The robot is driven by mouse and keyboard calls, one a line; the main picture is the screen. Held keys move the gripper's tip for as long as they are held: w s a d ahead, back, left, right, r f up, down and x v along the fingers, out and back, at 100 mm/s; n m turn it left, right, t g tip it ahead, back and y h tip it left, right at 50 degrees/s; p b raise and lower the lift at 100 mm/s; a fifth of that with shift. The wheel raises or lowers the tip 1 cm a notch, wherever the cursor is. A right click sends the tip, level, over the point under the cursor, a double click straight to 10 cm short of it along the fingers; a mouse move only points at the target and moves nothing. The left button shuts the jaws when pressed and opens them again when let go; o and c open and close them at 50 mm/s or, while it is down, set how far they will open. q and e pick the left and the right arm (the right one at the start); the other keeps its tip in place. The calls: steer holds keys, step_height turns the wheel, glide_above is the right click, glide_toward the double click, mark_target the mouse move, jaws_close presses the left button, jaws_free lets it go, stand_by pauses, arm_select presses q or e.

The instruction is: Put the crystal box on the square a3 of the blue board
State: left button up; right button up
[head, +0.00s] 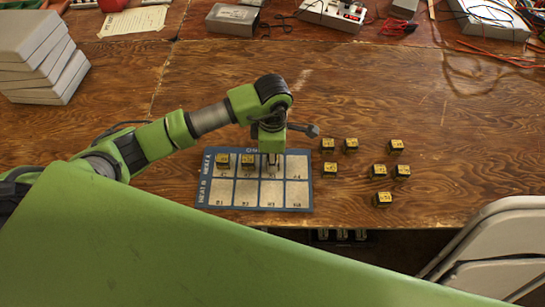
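The blue board (204,190) lies near the table's front edge, with two rows of pale squares. Small black boxes with yellow tops stand on its first (222,160) and second (247,160) upper squares. My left gripper (271,168) points down over the third upper square, right beside the second box. Its fingers are too small to tell open from shut, and it hides most of that square. I cannot tell whether anything is between the fingers. The box labels are too small to read, so I cannot tell which is the crystal box. My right gripper is not in view.
Several similar boxes (350,145) stand loose right of the board. Grey cases (40,55) are stacked at the back left. A paper sheet (133,22), power strip (333,14) and cables lie along the back. A chair (498,245) stands at the front right.

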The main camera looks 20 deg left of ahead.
arm_select(q)
steer(key=o, duration=0.9)
steer(key=shift+r+p, duration=0.15)
steer(key=shift+p, duration=0.15)
steer(key=shift+r, duration=0.3)
step_height(320, 180, up, 11)
steer(key=b, duration=0.2)
steer(key=shift+r, duration=0.15)
